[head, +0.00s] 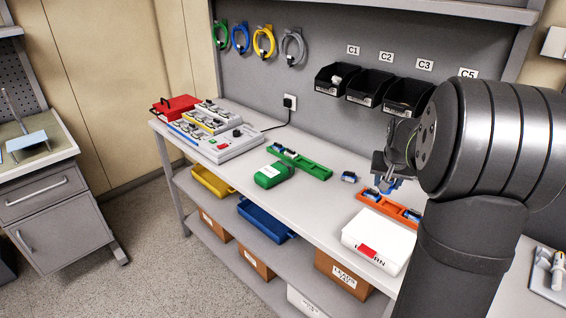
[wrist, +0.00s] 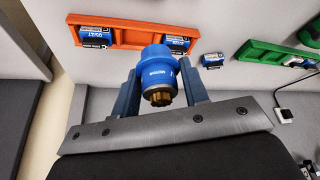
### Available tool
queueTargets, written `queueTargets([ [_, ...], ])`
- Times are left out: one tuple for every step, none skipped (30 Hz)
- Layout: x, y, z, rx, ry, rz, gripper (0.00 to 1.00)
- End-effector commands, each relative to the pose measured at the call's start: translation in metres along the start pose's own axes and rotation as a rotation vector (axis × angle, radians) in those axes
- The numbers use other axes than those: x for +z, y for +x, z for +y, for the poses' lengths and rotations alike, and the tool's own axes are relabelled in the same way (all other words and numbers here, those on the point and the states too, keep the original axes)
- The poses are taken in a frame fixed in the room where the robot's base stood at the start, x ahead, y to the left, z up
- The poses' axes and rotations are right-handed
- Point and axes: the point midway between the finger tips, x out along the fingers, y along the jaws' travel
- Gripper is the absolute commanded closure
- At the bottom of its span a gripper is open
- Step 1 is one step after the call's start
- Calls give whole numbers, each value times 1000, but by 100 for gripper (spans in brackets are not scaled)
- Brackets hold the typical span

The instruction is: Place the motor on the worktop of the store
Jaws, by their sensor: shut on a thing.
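The motor (wrist: 157,66) is a blue cylinder with a white label and a brass gear end. My gripper (wrist: 160,72) is shut on it, one finger on each side, in the wrist view. In the head view my gripper (head: 386,176) is over the worktop (head: 318,206), close to the orange tray (head: 402,213). A little of the motor's blue shows there; the rest is hidden by the gripper. Whether the motor touches anything below cannot be told.
The orange tray (wrist: 122,36) holds blue parts. A small blue part (head: 349,177) lies on bare worktop between it and the green tray (head: 300,163). A green device (head: 273,175), a white box (head: 378,240) and black bins (head: 370,86) are nearby. Bare worktop lies left of the white box.

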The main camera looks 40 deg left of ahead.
Motion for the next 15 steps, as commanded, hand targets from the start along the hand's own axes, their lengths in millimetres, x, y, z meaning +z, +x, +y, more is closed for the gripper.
queueTargets([
  [0, 0, -2, -2, -4, 1, 86],
  [0, 0, -4, -2, -5, 1, 86],
  [0, 2, -6, -2, -6, 0, 86],
  [0, 3, -8, -3, -6, 0, 86],
  [0, 6, -11, -3, -5, -1, 86],
  [-1, 11, -17, -3, -7, -1, 86],
  [-2, 15, -23, -3, -8, -2, 86],
  [-2, 19, -28, -3, -8, -1, 86],
  [-3, 26, -37, -3, -9, -1, 86],
  [-4, 31, -44, -3, -8, -2, 86],
  [-5, 35, -50, -3, -8, -2, 86],
  [-6, 42, -59, -3, -9, -2, 86],
  [-6, 47, -65, -3, -8, -1, 86],
  [-7, 51, -72, -3, -8, -1, 86],
  [-8, 58, -80, -3, -7, -2, 86],
])
